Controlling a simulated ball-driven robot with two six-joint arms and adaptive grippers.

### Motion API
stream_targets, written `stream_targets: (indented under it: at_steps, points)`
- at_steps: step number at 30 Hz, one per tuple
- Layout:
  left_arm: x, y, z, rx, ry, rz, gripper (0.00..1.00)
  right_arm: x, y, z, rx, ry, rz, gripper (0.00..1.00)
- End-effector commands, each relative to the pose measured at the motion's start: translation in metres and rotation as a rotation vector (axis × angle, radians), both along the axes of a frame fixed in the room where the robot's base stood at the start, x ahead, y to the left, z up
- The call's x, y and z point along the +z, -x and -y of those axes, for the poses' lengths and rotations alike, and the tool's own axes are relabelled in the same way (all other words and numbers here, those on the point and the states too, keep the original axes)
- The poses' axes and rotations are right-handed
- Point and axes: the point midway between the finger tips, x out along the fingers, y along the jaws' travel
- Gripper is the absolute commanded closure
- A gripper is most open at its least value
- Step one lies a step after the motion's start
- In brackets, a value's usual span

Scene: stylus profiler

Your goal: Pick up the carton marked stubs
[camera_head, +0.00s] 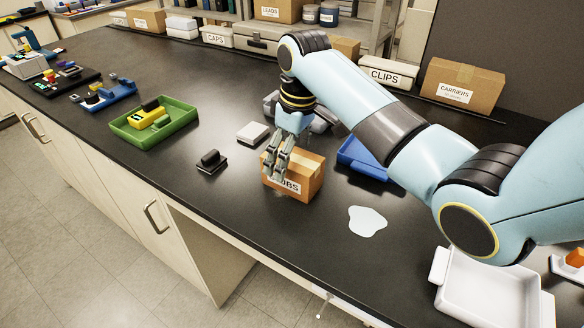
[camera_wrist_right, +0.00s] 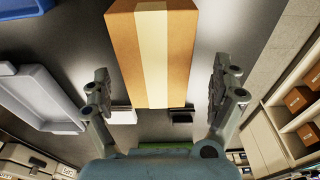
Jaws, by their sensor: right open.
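The carton marked stubs (camera_head: 308,174) is a brown cardboard box with a pale tape strip. It stands upright on the black bench; the start of its label is hidden behind my gripper. My right gripper (camera_head: 277,170) reaches down over the carton's left part in the head view. In the right wrist view, the carton (camera_wrist_right: 150,50) sits between the two spread fingers of my right gripper (camera_wrist_right: 162,88), with a gap on each side. The gripper is open and holds nothing. My left gripper is not in view.
Near the carton are a white box (camera_head: 253,133), a black block (camera_head: 211,162), a blue tray (camera_head: 362,160) and a grey tray (camera_wrist_right: 35,85). A white puddle-like patch (camera_head: 367,221) lies in front. A green tray (camera_head: 183,121) stands left. A white tray (camera_head: 487,290) is at lower right.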

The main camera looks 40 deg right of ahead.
Motion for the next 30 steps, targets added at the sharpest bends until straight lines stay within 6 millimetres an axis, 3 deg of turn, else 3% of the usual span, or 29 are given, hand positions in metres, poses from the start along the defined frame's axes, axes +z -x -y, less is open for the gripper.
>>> stream_targets:
  at_steps: [11, 19, 30]
  points:
    - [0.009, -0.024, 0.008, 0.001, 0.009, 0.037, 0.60, -0.049, -0.003, 0.002, 0.000, 0.000, -0.002, 0.06]
    - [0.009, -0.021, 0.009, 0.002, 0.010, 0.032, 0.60, -0.053, -0.004, 0.002, 0.001, 0.001, 0.000, 0.06]
    - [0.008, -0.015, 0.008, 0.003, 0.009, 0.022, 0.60, -0.053, -0.004, 0.002, 0.001, 0.000, -0.001, 0.53]
